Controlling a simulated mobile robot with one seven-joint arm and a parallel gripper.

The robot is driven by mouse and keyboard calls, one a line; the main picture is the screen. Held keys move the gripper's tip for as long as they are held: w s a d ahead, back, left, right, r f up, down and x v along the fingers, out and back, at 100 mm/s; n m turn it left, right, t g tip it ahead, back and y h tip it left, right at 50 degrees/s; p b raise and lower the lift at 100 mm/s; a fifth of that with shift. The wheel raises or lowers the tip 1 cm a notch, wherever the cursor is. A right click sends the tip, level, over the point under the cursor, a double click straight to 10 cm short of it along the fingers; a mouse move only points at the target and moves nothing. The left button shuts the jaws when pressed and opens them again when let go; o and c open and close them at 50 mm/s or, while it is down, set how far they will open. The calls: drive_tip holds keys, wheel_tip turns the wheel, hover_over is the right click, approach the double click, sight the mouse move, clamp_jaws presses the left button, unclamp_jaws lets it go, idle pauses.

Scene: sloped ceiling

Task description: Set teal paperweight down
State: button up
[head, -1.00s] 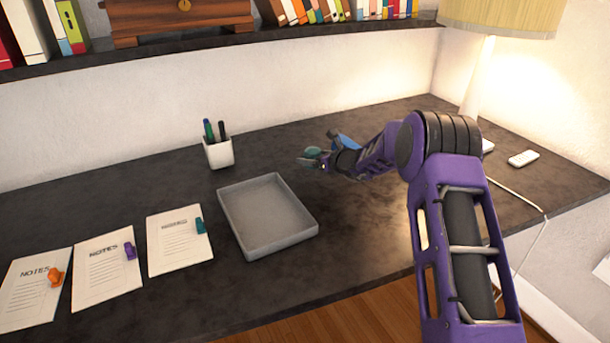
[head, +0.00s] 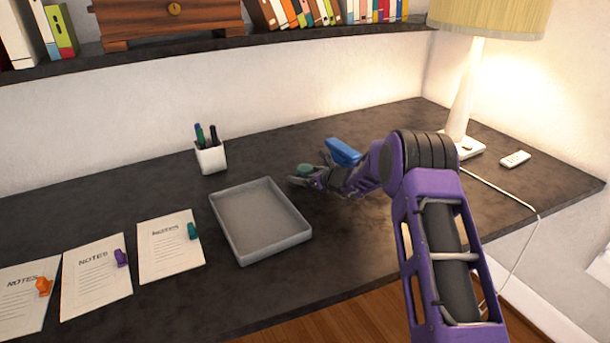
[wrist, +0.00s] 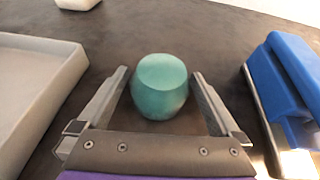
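The teal paperweight (wrist: 160,88) is a rounded, flat-topped piece between the two fingers of my gripper (wrist: 160,78) in the wrist view. A narrow gap shows between it and each finger, so my gripper looks open around it. In the head view the paperweight (head: 305,170) shows at my gripper's end (head: 303,177), low over the dark desk (head: 345,230), right of the grey tray. It appears upright and seems to rest on the desk, but its underside is hidden.
The shallow grey tray (head: 292,236) is close on the left. A blue stapler-like object (head: 343,151) is close on the right. A white pen cup (head: 211,158) stands behind. Three note sheets (head: 168,250) with coloured clips lie left. A lamp (head: 462,100) stands at right.

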drive_tip(key=shift+d+r, duration=0.1)
drive_tip(key=shift+r, duration=0.2)
drive_tip(key=p+v, duration=0.1)
drive_tip(key=v, duration=1)
drive_tip(key=shift+s+d+r, duration=0.15)
drive_tip(key=shift+s+d, duration=0.05)
drive_tip(key=shift+s, duration=0.15)
